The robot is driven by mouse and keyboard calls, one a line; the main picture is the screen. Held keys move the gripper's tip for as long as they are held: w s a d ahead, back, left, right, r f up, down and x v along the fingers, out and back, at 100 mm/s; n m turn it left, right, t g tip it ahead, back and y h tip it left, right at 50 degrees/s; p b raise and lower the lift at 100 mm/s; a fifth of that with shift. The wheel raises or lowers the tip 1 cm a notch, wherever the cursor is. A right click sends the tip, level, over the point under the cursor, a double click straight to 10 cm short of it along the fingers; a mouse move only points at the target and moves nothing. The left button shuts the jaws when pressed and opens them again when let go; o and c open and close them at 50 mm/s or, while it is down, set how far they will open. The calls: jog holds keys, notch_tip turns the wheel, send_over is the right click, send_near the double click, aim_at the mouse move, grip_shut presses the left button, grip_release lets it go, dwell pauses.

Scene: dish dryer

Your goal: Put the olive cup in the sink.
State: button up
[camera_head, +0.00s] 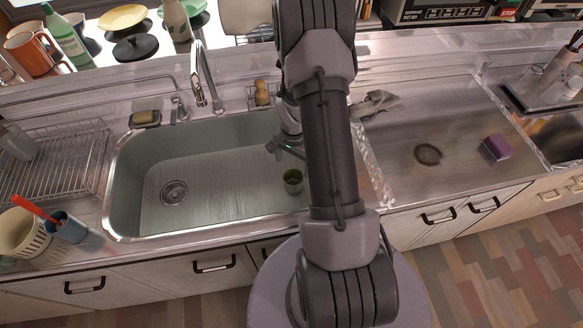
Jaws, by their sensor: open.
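The olive cup (293,181) stands in the right part of the sink (160,140), close to its front wall. It looks upright, with its opening facing up. My gripper (274,147) is over the sink, above and slightly left of the cup in the picture, apart from it. Its jaws are open and nothing shows between them. My arm crosses the middle of the view and hides the right end of the sink.
A dish rack (60,160) stands left of the sink. A faucet (203,80) rises behind it. Tumblers and a basket (25,235) sit front left. A grey cloth (375,103) and a purple sponge (495,148) lie on the right counter, which is mostly clear.

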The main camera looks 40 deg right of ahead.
jog(key=w+a+r+n+t, duration=0.1)
jog(key=a+r+n, duration=0.1)
jog(key=a+r, duration=0.45)
jog(key=a+r+n+t, duration=0.1)
jog(key=a+r, duration=0.2)
jog(key=r, duration=0.7)
jog(key=w+a+r+n+t, duration=0.15)
jog(key=a+r, duration=0.25)
jog(key=r, duration=0.5)
jog(key=s+a+r+n+t+y, duration=0.2)
jog(key=s+a+r+n, duration=0.4)
jog(key=s+a+r, duration=0.5)
jog(key=s+a, duration=0.3)
jog(key=shift+s+a, duration=0.15)
jog(key=shift+s, duration=0.15)
jog(key=shift+n, duration=0.25)
